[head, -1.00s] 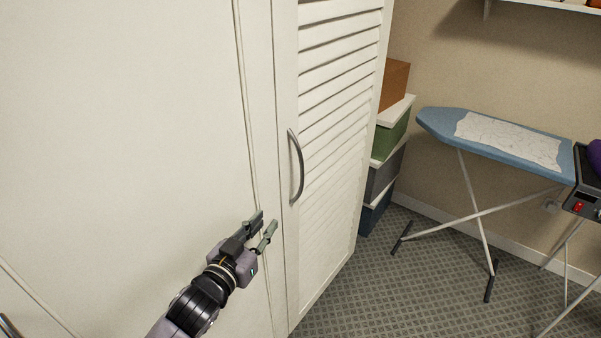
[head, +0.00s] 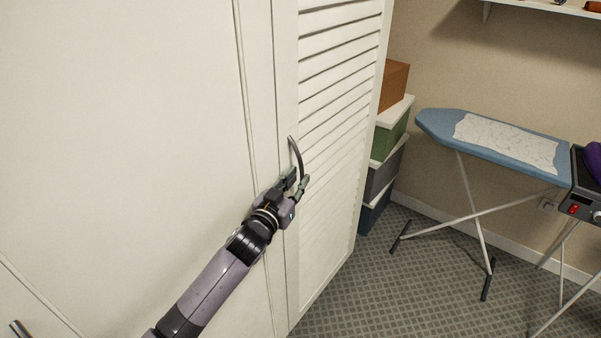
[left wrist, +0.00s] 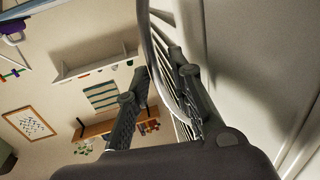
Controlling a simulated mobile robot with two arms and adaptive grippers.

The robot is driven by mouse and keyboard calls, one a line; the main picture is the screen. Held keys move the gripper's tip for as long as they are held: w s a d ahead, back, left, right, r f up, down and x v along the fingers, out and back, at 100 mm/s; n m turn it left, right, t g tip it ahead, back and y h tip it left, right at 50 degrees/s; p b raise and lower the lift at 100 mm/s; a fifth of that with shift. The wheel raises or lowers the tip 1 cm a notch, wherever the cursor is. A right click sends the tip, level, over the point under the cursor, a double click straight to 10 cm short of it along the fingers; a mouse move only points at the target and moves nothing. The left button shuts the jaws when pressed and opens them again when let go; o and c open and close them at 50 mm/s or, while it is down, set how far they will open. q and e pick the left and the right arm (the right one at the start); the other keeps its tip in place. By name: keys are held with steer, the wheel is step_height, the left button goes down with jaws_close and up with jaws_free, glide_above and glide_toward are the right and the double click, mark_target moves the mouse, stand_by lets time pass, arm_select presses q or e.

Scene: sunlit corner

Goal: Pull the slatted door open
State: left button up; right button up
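The white slatted door (head: 338,150) stands in the middle of the head view and looks shut. Its curved metal handle (head: 294,150) is upright near the door's left edge. My left gripper (head: 299,177) is at the lower part of the handle, fingers pointing up along the door. In the left wrist view the two fingers (left wrist: 160,68) are apart, and the handle (left wrist: 148,35) runs between them, closer to the right finger. Whether a finger touches it I cannot tell. My right gripper is not in view.
A plain white panel (head: 120,130) fills the left. Stacked boxes (head: 388,135) stand just right of the slatted door. An ironing board (head: 440,122) stands further right on the patterned carpet (head: 380,290). The carpet between door and board is clear.

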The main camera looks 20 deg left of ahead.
arm_select(q)
steer(key=shift+w+d, duration=0.2)
steer(key=shift+w, duration=1.05)
jaws_close()
